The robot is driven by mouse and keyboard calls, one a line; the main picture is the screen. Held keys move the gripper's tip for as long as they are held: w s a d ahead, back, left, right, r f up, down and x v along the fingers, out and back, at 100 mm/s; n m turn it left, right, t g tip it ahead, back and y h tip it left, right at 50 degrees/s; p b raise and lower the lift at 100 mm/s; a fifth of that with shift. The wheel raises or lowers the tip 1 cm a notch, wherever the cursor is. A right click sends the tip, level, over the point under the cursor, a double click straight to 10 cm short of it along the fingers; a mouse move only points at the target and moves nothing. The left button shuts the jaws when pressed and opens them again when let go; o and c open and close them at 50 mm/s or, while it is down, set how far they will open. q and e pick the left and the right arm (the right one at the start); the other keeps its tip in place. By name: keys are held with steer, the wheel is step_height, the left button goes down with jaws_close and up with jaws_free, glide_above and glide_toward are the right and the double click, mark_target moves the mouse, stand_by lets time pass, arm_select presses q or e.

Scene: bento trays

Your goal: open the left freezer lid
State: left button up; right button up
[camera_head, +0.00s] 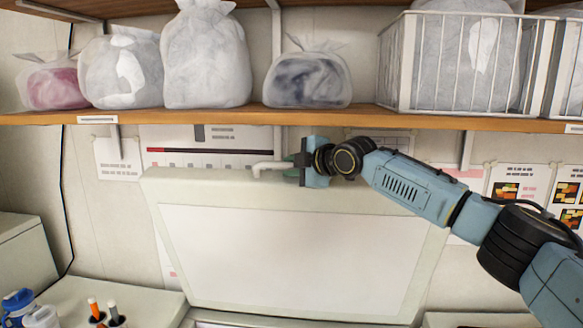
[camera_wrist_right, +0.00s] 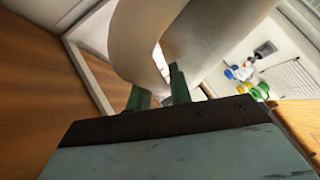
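The pale freezer lid (camera_head: 300,258) stands raised in the middle of the head view, with its broad white panel facing me. A white bar handle (camera_head: 268,166) shows at its upper edge. My right gripper (camera_head: 292,160) is at this handle, reaching in from the right. In the right wrist view the curved handle (camera_wrist_right: 135,45) passes between the green fingers of my right gripper (camera_wrist_right: 160,92), which look closed on it. The gripper body hides part of the handle. My left gripper is not in view.
A wooden shelf (camera_head: 350,120) with several filled bags and a wire basket (camera_head: 460,60) runs just above the lid and my right gripper. Bottles (camera_head: 30,308) and marker-like items (camera_head: 105,312) stand at lower left. Papers (camera_head: 510,185) hang on the wall at right.

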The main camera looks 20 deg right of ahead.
steer(key=shift+o, duration=1.2)
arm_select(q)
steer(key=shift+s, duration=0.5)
arm_select(e)
steer(key=shift+o, duration=0.2)
steer(key=shift+s+f, duration=0.15)
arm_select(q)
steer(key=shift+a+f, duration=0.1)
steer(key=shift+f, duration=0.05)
arm_select(e)
steer(key=shift+s+d, duration=0.1)
